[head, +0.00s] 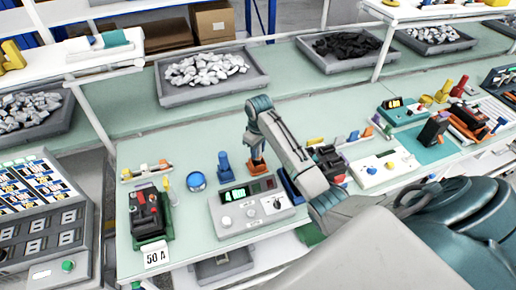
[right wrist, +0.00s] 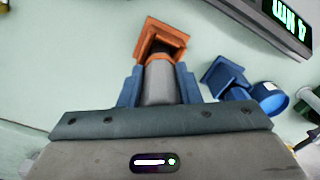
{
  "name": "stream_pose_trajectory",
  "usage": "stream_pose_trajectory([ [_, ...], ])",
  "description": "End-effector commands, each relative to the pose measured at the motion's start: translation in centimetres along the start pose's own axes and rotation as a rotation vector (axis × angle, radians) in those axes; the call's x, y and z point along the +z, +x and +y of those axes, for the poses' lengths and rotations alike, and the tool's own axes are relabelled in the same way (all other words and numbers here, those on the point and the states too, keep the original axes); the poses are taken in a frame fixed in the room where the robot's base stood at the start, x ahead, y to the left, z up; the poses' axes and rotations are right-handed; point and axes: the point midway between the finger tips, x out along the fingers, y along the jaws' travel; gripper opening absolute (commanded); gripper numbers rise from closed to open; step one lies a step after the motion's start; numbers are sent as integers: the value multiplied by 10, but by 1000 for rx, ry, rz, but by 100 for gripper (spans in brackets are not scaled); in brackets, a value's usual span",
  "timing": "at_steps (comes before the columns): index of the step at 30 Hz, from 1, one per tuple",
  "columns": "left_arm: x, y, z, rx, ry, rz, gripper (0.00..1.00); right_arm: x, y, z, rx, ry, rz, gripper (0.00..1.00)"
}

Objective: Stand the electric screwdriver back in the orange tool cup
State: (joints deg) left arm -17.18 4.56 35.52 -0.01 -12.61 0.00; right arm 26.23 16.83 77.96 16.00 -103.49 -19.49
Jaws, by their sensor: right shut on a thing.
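The orange tool cup (head: 257,166) stands on the bench behind the grey meter box, and it shows at the top of the right wrist view (right wrist: 160,38). My right gripper (head: 255,146) is directly above it, pointing down. In the right wrist view its two blue fingers (right wrist: 158,88) are shut on the grey electric screwdriver (right wrist: 159,82). The screwdriver's far end meets the cup at an orange ring. How deep it sits in the cup is hidden. My left gripper is not in view.
A blue cup-like holder (head: 225,165) stands just left of the orange cup, with a blue round container (head: 196,181) further left. The grey meter box (head: 250,205) with a green display is in front. A black breaker (head: 146,212) stands at left. Coloured parts lie right of the arm.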

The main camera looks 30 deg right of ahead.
Motion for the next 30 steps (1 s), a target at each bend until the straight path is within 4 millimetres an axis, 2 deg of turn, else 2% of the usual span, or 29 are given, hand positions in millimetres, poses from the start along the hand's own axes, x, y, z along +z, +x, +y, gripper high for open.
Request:
stream_pose_trajectory([
  [10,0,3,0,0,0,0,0,0,8,0,0,0,1,4],
  [11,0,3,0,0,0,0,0,0,8,0,1,0,1,34],
  [14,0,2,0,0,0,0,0,0,8,0,1,0,1,54],
  [15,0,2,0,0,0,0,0,0,8,0,0,0,1,56],
  [24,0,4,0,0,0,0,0,0,7,0,0,0,0,56],
  [26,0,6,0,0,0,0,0,0,3,0,1,0,2,56],
  [30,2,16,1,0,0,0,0,-1,-18,1,3,-2,6,56],
])
